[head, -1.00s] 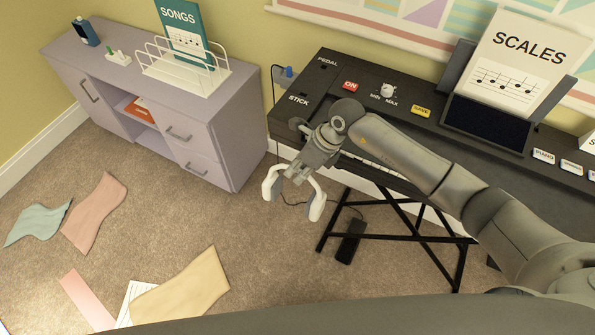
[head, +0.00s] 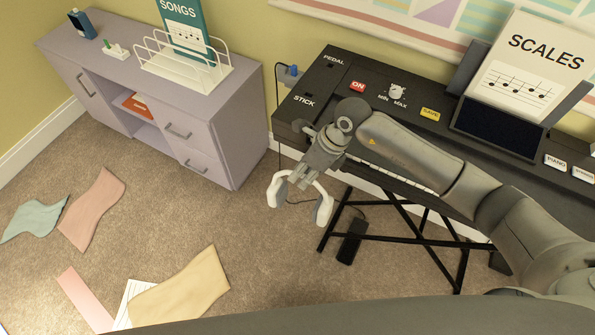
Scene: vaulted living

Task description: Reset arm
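My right gripper (head: 298,208) hangs in front of the keyboard's left end, above the carpet. Its two white fingertips are spread apart with nothing between them. My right arm reaches in from the right across the black keyboard (head: 448,150) and hides part of its keys. My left gripper is not in view.
A lilac cabinet (head: 215,140) stands at the left with a white wire rack (head: 185,72) and a SONGS book (head: 183,25). A black pedal (head: 351,243) lies under the keyboard stand (head: 425,240). Cloths and papers, including a tan sheet (head: 182,288), lie on the carpet.

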